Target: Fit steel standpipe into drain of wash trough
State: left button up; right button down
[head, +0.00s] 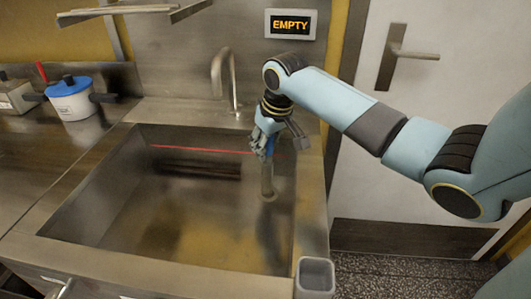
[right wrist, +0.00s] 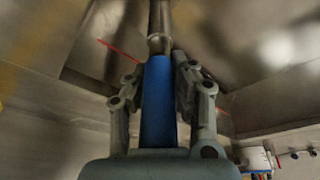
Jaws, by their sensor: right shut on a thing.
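The steel standpipe (head: 267,178) hangs upright inside the wash trough (head: 312,225), near its right wall. Its blue grip sleeve (right wrist: 158,105) lies between the fingers of my right gripper (head: 268,143), which is shut on it. In the right wrist view, the same gripper (right wrist: 159,85) has a finger on each side of the sleeve, and the bare steel pipe (right wrist: 160,18) runs on beyond a collar. The pipe's lower end meets the drain area (head: 268,198) in the head view; I cannot tell whether it is inside the drain or just above. My left gripper is out of view.
A curved tap (head: 225,75) stands behind the trough. A red line (head: 200,149) runs along the trough's back wall. A display (head: 290,24) above reads "EMPTY". A blue-lidded pot (head: 72,100) stands on the left counter. A grey open container (head: 315,275) is at the front right corner.

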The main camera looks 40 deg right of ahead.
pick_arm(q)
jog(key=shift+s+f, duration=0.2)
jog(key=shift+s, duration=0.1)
pick_arm(e)
jog(key=shift+f, duration=1.8)
jog(key=c, duration=1.1)
grip_release()
jog(key=shift+c, duration=0.2)
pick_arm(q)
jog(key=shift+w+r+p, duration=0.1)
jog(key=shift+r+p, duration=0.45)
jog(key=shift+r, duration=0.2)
pick_arm(e)
jog(key=v, duration=1.2)
jog(key=shift+s, duration=0.1)
